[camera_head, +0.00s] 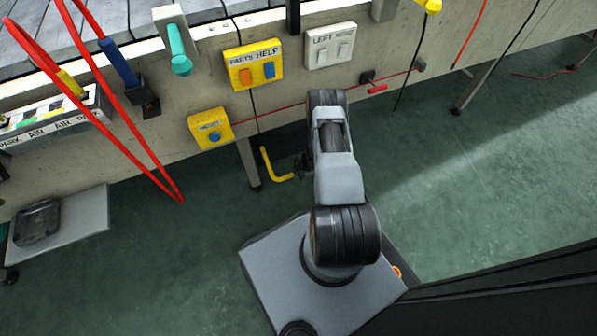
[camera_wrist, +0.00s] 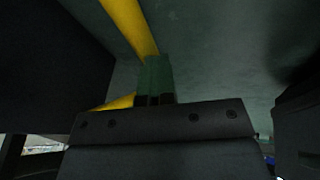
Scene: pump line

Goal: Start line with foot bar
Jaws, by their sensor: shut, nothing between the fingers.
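A yellow bent bar (camera_head: 278,173), which looks like the foot bar, sits low beneath the line's front panel, just left of my arm. In the wrist view the yellow bar (camera_wrist: 128,22) runs from the top down behind my fingers, and another yellow stretch shows at their left. My gripper (camera_wrist: 155,98) is shut and empty, with its fingers overlapping the bar in the picture; I cannot tell whether they touch it. In the head view my gripper (camera_head: 303,166) is a small dark shape at the bar's right end, mostly hidden by my arm.
The front panel carries a yellow PARTS/HELP box (camera_head: 254,65), a smaller yellow box with a blue button (camera_head: 210,128), a white LEFT switch box (camera_head: 330,46) and a teal handle (camera_head: 179,50). Green floor at right is open.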

